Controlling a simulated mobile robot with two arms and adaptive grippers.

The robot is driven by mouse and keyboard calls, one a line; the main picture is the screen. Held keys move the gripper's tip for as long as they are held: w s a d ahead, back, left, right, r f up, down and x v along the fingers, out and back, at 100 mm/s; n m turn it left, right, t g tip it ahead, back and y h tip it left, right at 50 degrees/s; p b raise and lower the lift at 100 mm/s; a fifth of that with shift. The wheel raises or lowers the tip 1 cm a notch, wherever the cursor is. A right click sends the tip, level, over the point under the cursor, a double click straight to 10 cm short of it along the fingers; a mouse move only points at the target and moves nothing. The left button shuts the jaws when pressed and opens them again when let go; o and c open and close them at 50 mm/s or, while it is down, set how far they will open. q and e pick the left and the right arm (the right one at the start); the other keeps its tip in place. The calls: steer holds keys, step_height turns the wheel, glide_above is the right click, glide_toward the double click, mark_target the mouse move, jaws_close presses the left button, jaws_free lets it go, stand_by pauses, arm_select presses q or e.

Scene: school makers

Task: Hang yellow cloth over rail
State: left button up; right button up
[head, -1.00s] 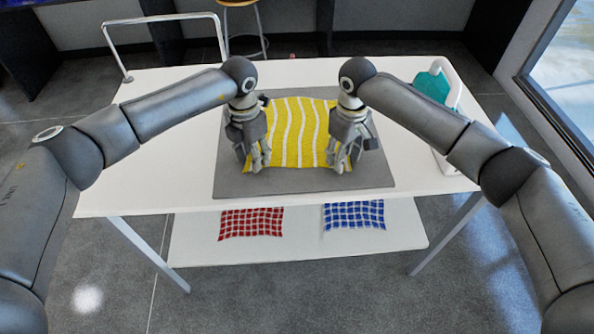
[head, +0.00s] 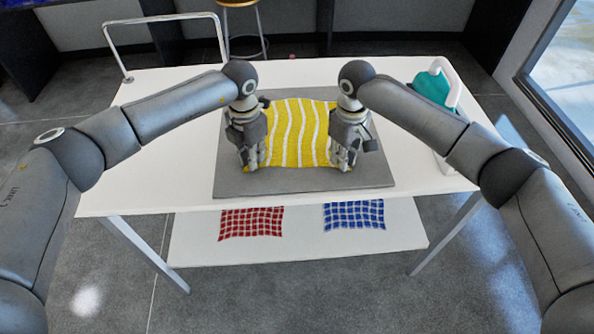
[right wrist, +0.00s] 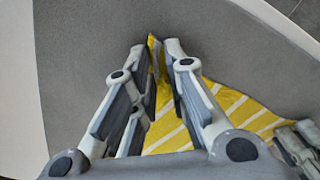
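The yellow cloth (head: 300,130) with white wavy stripes lies flat on a grey mat (head: 300,182) on the white table. My left gripper (head: 250,166) points down at its near left corner, fingers close together on the cloth's edge. My right gripper (head: 343,166) is at the near right corner. In the right wrist view the cloth (right wrist: 232,105) has a raised fold between the fingertips of the right gripper (right wrist: 156,48), which are closed in on it. The left fingertips and their hold are partly hidden. A chrome rail (head: 165,18) stands empty at the table's back left.
A white stand (head: 452,90) with a teal item (head: 431,88) is at the table's right side. A red checked cloth (head: 250,223) and a blue checked cloth (head: 354,215) lie on the lower shelf. A stool (head: 240,4) stands behind. The table's left part is bare.

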arm_select(q)
steer(key=shift+f, duration=0.1)
jaws_close()
arm_select(e)
steer(key=shift+f, duration=0.15)
jaws_close()
steer(key=shift+r, duration=0.2)
